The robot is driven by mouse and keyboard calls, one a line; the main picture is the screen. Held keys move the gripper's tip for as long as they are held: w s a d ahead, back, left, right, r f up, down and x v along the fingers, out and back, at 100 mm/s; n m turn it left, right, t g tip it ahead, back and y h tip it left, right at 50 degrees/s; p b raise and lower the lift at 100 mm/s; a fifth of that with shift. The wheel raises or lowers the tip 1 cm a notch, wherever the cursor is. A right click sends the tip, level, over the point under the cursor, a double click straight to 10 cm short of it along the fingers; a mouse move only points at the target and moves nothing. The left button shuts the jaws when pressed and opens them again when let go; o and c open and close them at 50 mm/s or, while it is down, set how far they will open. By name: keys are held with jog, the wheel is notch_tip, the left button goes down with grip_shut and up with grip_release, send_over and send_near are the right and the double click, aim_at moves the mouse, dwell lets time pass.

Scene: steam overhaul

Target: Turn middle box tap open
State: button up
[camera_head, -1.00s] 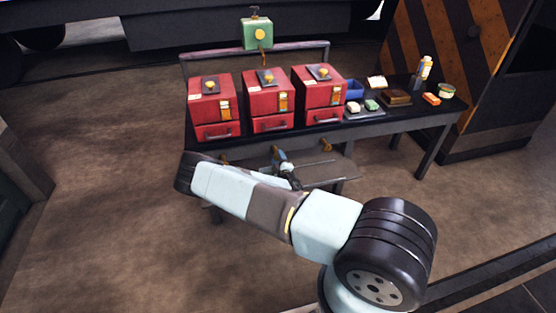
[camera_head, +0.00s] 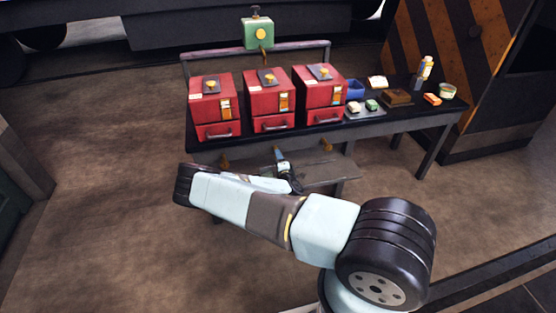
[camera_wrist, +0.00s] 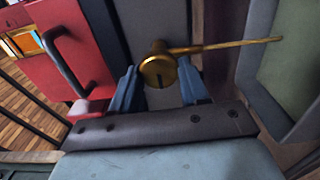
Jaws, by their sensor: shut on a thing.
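The middle red box (camera_head: 272,102) stands on the dark bench between two similar red boxes. Below its front, at the bench edge, is my gripper (camera_head: 281,157), small and partly covered by my arm. In the wrist view my gripper (camera_wrist: 158,68) has its two blue fingers on either side of a brass tap (camera_wrist: 157,72) and is shut on it. The tap's long thin brass lever (camera_wrist: 230,45) points to the right in that view. The exact finger contact is hard to see. In the head view this tap is mostly hidden.
Brass taps also show under the left box (camera_head: 223,158) and the right box (camera_head: 326,145). A lower shelf (camera_head: 335,172) lies beneath the bench. A blue bin (camera_head: 355,89) and several small items stand at the bench's right. Open floor lies to the left.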

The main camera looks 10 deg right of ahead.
jog(key=shift+f, duration=0.2)
jog(key=o, duration=1)
jog(key=shift+r, duration=0.1)
jog(key=s, duration=1.4)
jog(key=shift+w, duration=0.1)
